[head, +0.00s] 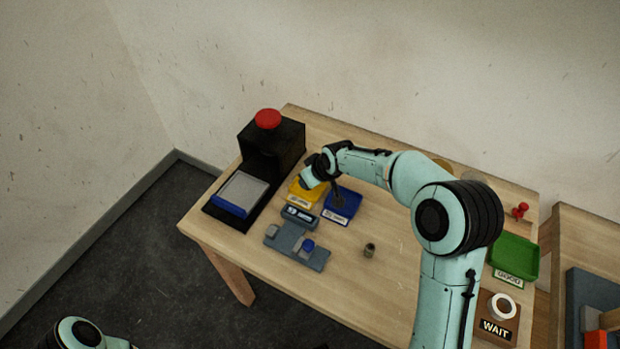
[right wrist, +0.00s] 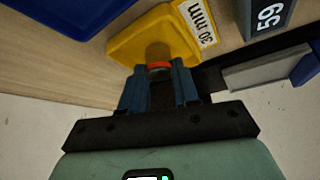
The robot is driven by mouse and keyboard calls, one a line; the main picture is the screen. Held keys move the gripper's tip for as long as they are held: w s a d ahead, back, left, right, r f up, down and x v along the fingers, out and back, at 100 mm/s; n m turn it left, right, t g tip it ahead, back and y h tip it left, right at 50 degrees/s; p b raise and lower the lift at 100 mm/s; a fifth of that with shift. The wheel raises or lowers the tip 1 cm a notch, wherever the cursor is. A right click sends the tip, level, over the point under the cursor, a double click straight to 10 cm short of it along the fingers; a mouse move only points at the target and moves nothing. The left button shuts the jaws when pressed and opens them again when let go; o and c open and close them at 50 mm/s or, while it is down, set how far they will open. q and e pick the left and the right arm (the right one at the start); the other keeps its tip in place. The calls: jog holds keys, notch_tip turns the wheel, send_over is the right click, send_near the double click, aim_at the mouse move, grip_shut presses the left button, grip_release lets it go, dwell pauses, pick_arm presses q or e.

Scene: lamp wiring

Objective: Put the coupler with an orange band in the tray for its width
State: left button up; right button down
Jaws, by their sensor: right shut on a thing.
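In the right wrist view my right gripper (right wrist: 158,82) is shut on the coupler with an orange band (right wrist: 159,66). Only the band and the part beyond it show between the blue fingers. The coupler is at the yellow tray (right wrist: 140,38), which has a "30 mm" label. I cannot tell whether it touches the tray floor. In the head view the yellow tray (head: 311,195) is partly hidden by my right wrist. The blue tray (head: 346,207) lies just right of it. My left gripper is out of view; only part of that arm shows at the bottom left.
A small display unit (head: 299,217) and a grey-blue fixture (head: 298,248) lie in front of the trays. A black press with a red button (head: 267,119) stands left. A small dark coupler (head: 369,250) stands alone. A green tray (head: 513,258) and a "WAIT" stand (head: 497,328) are right.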

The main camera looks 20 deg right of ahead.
jog(key=c, duration=1.2)
grip_release()
jog(key=shift+f, duration=0.15)
jog(key=shift+c, duration=0.2)
jog(key=o, duration=0.4)
jog(key=shift+s+r, duration=0.1)
jog(key=shift+r, duration=0.45)
jog(key=v, duration=1.1)
jog(key=shift+s+r, duration=0.15)
jog(key=shift+s, duration=0.05)
